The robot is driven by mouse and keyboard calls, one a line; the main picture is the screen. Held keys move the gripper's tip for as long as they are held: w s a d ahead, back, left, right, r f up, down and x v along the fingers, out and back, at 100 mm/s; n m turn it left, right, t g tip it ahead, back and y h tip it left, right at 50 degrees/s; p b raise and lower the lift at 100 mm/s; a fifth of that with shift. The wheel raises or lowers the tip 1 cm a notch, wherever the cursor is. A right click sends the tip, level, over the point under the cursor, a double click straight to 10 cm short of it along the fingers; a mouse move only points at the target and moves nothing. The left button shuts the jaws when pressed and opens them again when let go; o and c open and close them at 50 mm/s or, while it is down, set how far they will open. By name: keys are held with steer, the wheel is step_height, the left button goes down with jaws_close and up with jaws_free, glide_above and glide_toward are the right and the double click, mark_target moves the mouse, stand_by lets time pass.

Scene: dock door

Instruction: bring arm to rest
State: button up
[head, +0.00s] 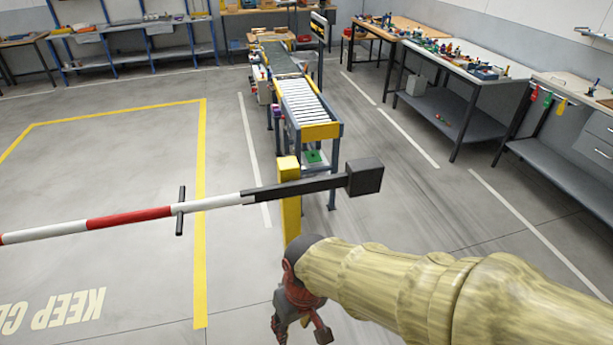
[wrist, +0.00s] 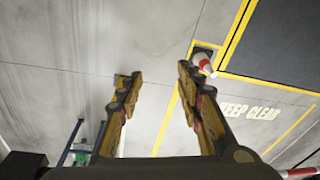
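A red and white striped barrier arm (head: 130,218) reaches in from the left edge of the head view, roughly level. A dark crossbar (head: 180,211) sits on it. Its dark end carries a block-shaped counterweight (head: 365,177), beside the top of a yellow post (head: 290,210). A striped piece (wrist: 300,172) shows at the wrist view's lower right corner. My gripper (head: 301,327) hangs fingers down in front of the post, apart from the barrier arm. In the wrist view its two fingers (wrist: 157,78) are spread with bare floor between them. The barrier's far left end is out of view.
A roller conveyor (head: 303,105) stands behind the post. Workbenches (head: 470,70) line the right wall. Yellow lines (head: 203,200) mark a floor area with "KEEP CLEAR" lettering (head: 55,310). A small red and white object (wrist: 203,62) stands on the floor. Floor around the barrier is open.

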steer(key=s+d+r+m+t, duration=0.1)
steer(key=d+r+m+t, duration=0.1)
steer(key=d+r, duration=0.5)
steer(key=s+d+r+m+t+h, duration=0.1)
steer(key=d+r+m+t, duration=0.2)
steer(key=d+r, duration=0.4)
steer(key=d+m, duration=0.1)
steer(key=d, duration=0.7)
steer(key=shift+s+d+r+h, duration=0.2)
steer(key=shift+s+r+h, duration=0.05)
steer(key=shift+r+h, duration=0.05)
